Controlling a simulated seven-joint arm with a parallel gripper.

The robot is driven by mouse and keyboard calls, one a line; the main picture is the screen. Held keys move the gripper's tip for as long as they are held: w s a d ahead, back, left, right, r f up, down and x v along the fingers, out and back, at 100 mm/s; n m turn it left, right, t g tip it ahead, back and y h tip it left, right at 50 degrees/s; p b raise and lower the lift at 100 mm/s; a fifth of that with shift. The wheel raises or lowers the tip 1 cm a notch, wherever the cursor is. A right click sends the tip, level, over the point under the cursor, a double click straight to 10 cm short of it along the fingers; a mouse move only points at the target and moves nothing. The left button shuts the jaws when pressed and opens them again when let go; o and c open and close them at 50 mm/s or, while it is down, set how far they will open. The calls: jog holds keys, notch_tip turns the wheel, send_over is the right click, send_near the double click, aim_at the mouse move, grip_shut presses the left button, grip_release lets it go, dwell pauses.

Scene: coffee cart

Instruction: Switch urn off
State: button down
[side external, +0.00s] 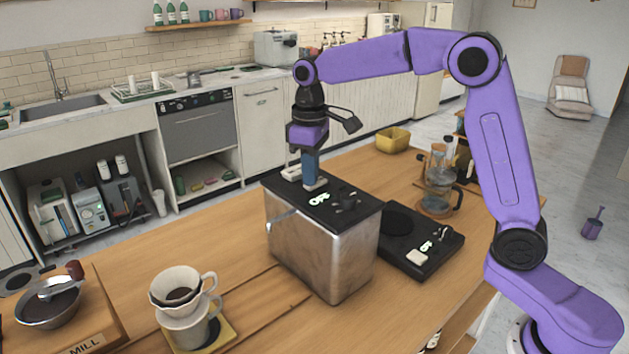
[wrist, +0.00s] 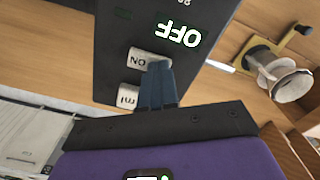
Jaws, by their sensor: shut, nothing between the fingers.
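The urn (side external: 318,243) is a steel box with a black top on the wooden counter. Its top carries a lit "OFF" readout (side external: 320,199), upside down in the wrist view (wrist: 178,34). Two pale keys sit on the top: one marked "ON" (wrist: 147,58), partly covered by my fingers, and another (wrist: 128,97) whose marking is hard to read. My gripper (side external: 311,184) points down over the key end of the urn, shut and empty. In the wrist view its fingertips (wrist: 158,64) are at the edge of the "ON" key; I cannot tell whether they touch it.
A black hot plate (side external: 420,236) with its own "OFF" readout stands right of the urn. A glass pot (side external: 439,187) and a yellow bin (side external: 393,140) are behind. A white dripper (side external: 178,287) and a mill (side external: 50,303) stand at front left.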

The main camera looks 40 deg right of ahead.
jog(key=shift+r, duration=3.45)
jog(key=shift+n, duration=0.8)
jog(key=s, duration=0.2)
jog(key=s+a+f, duration=0.1)
jog(key=s, duration=0.1)
jog(key=s+a+f, duration=0.1)
jog(key=s, duration=0.2)
jog(key=shift+a+f, duration=0.1)
jog(key=shift+a, duration=0.1)
jog(key=s+d+f+n, duration=0.1)
jog(key=s+d+f, duration=0.1)
jog(key=s, duration=0.7)
jog(key=s+d+f+n, duration=0.2)
jog(key=s+f, duration=0.3)
jog(key=s, duration=0.4)
jog(key=s+d+f+n, duration=0.2)
jog(key=s+f, duration=0.2)
jog(key=s, duration=0.5)
jog(key=shift+d, duration=0.25)
jog(key=shift+f, duration=0.1)
